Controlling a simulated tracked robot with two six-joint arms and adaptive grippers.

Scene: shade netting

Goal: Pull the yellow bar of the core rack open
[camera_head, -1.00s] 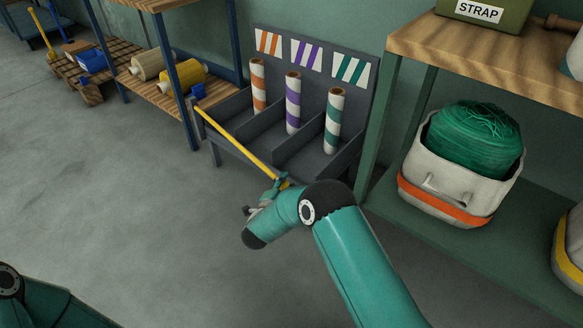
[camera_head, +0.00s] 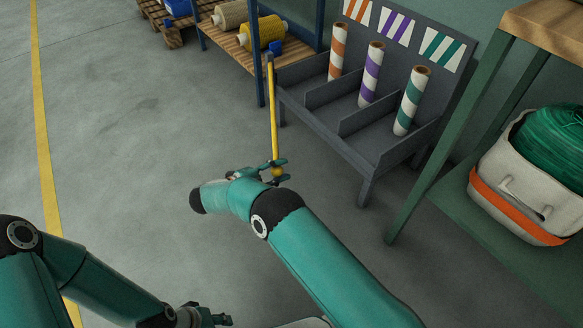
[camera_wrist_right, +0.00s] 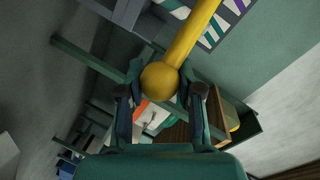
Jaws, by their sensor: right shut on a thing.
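The core rack (camera_head: 358,150) is dark grey and stands against the wall. It holds three striped cores: orange (camera_head: 338,52), purple (camera_head: 371,75) and green (camera_head: 411,100). The yellow bar (camera_head: 273,110) is attached at the rack's left front corner and points out toward me, swung away from the rack's front. My right gripper (camera_head: 277,173) is shut on the bar's free end, near its yellow ball. In the right wrist view the ball (camera_wrist_right: 159,81) sits between the fingers. My left gripper (camera_head: 218,319) is low at the bottom edge, and its fingers are small and partly cut off.
A green shelf stand (camera_head: 408,180) with a white, orange-banded bin (camera_head: 522,203) of green netting stands to the right. A wooden shelf with yellow rolls (camera_head: 262,33) is behind on the left. The floor (camera_head: 130,120) on the left is clear.

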